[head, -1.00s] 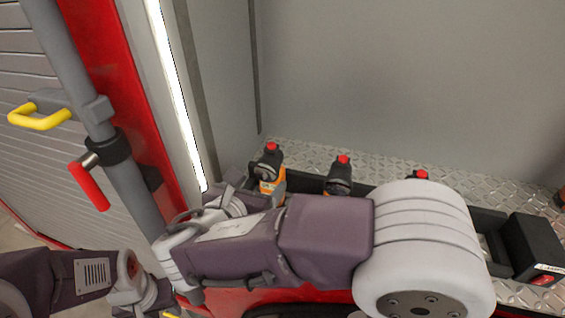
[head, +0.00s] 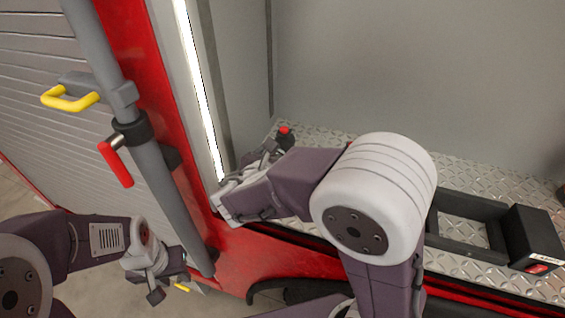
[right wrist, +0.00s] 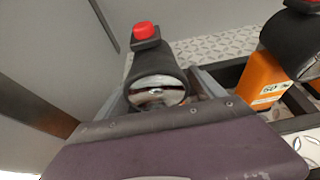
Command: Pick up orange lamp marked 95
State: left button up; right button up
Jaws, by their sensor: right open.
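In the right wrist view a lamp (right wrist: 157,70) with a red button and a round clear lens stands just ahead of my right gripper (right wrist: 165,95). Its lower body is hidden, and no number on it shows. A second lamp (right wrist: 264,78), orange with a black head, stands to its right; its small label seems to read 50. In the head view the first lamp's dark top (head: 285,138) shows behind my right gripper (head: 262,160). The right gripper is open, with grey fingers around or beside the lamp. My left gripper (head: 166,287) hangs at lower left, empty, and looks open.
A black holder frame (head: 470,195) and a black box (head: 532,238) lie on the diamond-plate shelf (head: 545,285). A grey pole (head: 150,165) with red and yellow handles stands left of the compartment. My right arm hides the shelf's middle.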

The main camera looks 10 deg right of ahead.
aim_at(283, 129)
jog(key=shift+w+d, duration=0.1)
jog(key=c, duration=1.2)
grip_shut()
notch_tip(283, 129, up, 10)
jog(key=shift+f, duration=0.1)
